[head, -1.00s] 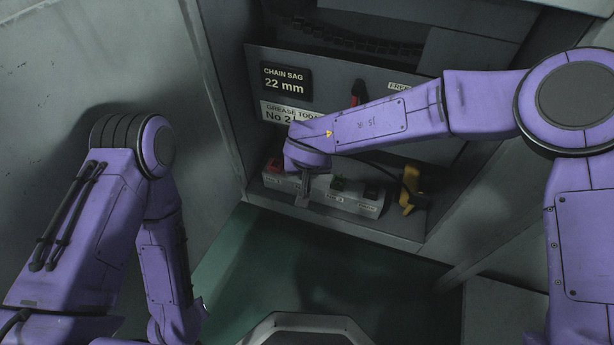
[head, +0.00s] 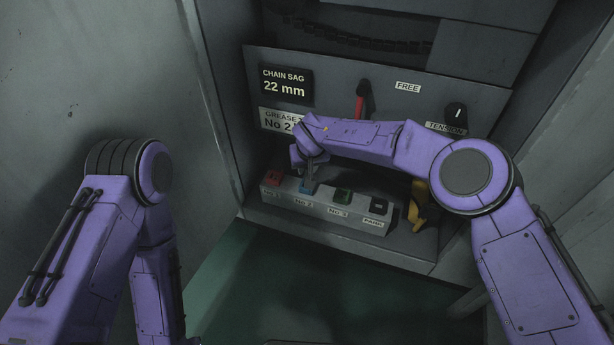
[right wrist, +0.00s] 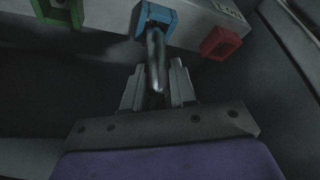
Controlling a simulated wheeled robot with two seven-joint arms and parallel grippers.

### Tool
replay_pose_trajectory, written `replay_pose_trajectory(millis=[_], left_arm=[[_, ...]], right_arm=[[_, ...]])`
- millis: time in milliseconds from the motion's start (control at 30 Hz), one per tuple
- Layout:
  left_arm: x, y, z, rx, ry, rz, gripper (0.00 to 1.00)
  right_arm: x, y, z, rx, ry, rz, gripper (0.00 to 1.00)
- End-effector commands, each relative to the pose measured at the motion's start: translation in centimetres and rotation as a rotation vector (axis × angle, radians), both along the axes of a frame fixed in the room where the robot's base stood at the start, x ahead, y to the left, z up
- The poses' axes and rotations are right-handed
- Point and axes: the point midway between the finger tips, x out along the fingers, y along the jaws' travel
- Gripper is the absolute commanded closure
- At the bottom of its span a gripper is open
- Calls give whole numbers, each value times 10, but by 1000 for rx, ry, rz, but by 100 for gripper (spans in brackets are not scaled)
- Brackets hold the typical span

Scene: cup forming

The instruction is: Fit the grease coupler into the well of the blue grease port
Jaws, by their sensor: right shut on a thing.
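The grease coupler (right wrist: 155,60) is a grey metal rod held between the fingers of my right gripper (right wrist: 158,86). Its far end meets the blue grease port (right wrist: 164,14) in the right wrist view; how deep it sits in the well I cannot tell. In the head view my right gripper (head: 309,171) is directly above the blue port (head: 306,188), marked No 2, and mostly hides the coupler. My left arm is at the left of the head view, but its gripper is out of frame.
The red port (head: 272,178) is left of the blue one; the green port (head: 342,195) and black PARK port (head: 378,206) are right, on one grey block. A yellow object (head: 415,203) stands at the right end. A red-handled lever (head: 360,105) is on the panel behind.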

Motion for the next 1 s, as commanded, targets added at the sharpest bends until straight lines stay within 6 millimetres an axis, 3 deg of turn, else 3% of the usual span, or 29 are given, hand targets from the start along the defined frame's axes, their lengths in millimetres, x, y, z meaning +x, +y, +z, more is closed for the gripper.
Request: replay_pose_trajectory(millis=[33,100,467,500,567,867,1000], left_arm=[[-2,0,-8,-10,28,-23,100],[-6,-1,-9,-21,61,-45,100],[-8,-1,-7,-23,67,-50,100],[-7,-1,-7,-23,67,-50,100],[-7,-1,-7,-22,66,-50,100],[-7,-1,-7,-23,67,-50,100],[-1,-1,4,-5,11,-9,100]], right_arm=[[-1,0,-13,-1,1,1,100],[-1,0,-18,0,0,1,100],[-1,0,-20,1,0,0,100],[-1,0,-20,1,0,0,67],[-1,0,-20,0,0,0,48],[-1,0,-19,0,-1,0,48],[-6,-2,2,0,0,0,48]])
